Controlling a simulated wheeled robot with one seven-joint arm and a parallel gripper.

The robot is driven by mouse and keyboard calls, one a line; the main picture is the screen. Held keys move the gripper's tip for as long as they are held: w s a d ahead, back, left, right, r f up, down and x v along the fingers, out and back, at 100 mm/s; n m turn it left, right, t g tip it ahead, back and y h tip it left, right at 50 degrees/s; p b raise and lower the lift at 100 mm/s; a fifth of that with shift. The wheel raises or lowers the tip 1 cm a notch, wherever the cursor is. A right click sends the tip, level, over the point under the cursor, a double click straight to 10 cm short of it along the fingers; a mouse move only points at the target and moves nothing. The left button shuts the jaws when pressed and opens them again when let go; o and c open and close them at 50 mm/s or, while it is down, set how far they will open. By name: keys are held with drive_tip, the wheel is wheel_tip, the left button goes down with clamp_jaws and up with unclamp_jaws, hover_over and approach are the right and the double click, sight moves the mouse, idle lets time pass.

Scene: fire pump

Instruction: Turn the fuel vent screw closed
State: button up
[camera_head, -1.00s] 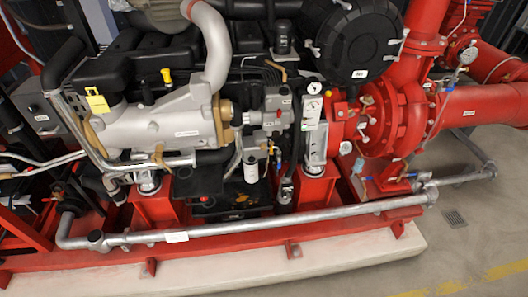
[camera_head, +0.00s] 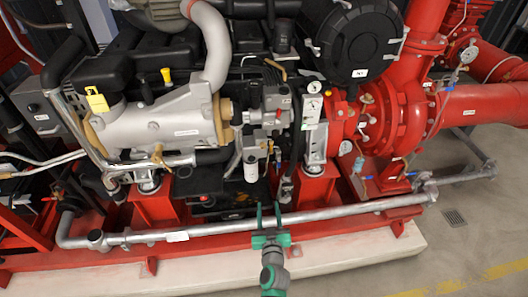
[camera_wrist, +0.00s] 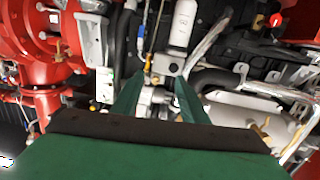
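My gripper (camera_head: 269,210) is at the lower middle of the head view, in front of the long grey pipe. Its two green fingers point up toward the engine and are apart, with nothing between them. In the wrist view my gripper (camera_wrist: 158,85) also shows open, its fingers framing part of the engine's fittings. A white filter canister (camera_head: 251,170) hangs under a grey filter head (camera_head: 256,150); the canister also shows in the wrist view (camera_wrist: 183,24), beyond the fingers. I cannot make out the fuel vent screw for certain; it is too small to tell apart from the fittings.
The grey pipe (camera_head: 350,211) runs across the front above the pale plinth (camera_head: 345,258). The red pump (camera_head: 400,120) is farther right. A silver manifold (camera_head: 160,124) lies left. The floor at front right is clear.

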drive_tip(key=n+y, duration=0.2)
approach(263, 147)
drive_tip(key=shift+t, duration=0.4)
drive_tip(key=w, duration=0.2)
drive_tip(key=w+a, duration=0.1)
drive_tip(key=w, duration=0.2)
drive_tip(key=w+f, duration=0.1)
drive_tip(key=w, duration=0.2)
drive_tip(key=shift+a, duration=0.3)
clamp_jaws()
